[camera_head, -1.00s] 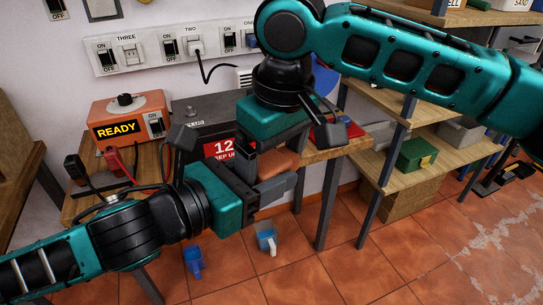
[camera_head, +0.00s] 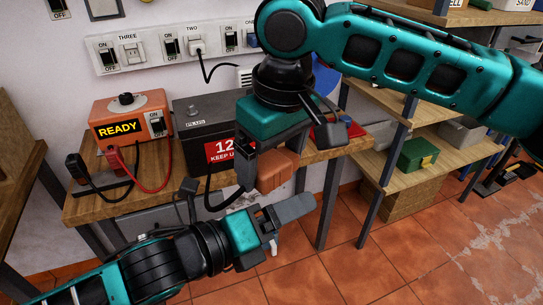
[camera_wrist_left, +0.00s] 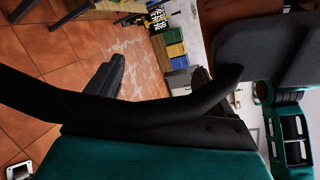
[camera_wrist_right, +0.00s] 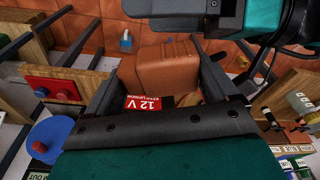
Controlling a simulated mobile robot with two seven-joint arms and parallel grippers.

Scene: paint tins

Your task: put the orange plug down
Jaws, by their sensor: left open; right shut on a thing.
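The orange plug (camera_head: 276,170) is a brownish-orange block in front of the bench edge in the head view. My right gripper (camera_head: 268,160) comes down from above and is shut on it. In the right wrist view the plug (camera_wrist_right: 168,68) sits between the two fingers. My left gripper (camera_head: 284,224) is open and empty, lower than the plug and apart from it. In the left wrist view its fingers (camera_wrist_left: 155,78) have nothing between them.
The wooden bench (camera_head: 120,207) holds an orange charger (camera_head: 130,118) reading READY, black and red leads, and a dark 12 V battery (camera_head: 200,115). A red item (camera_head: 330,134) lies at the bench's right end. Shelves (camera_head: 440,165) stand right. Floor (camera_head: 350,265) is open in front.

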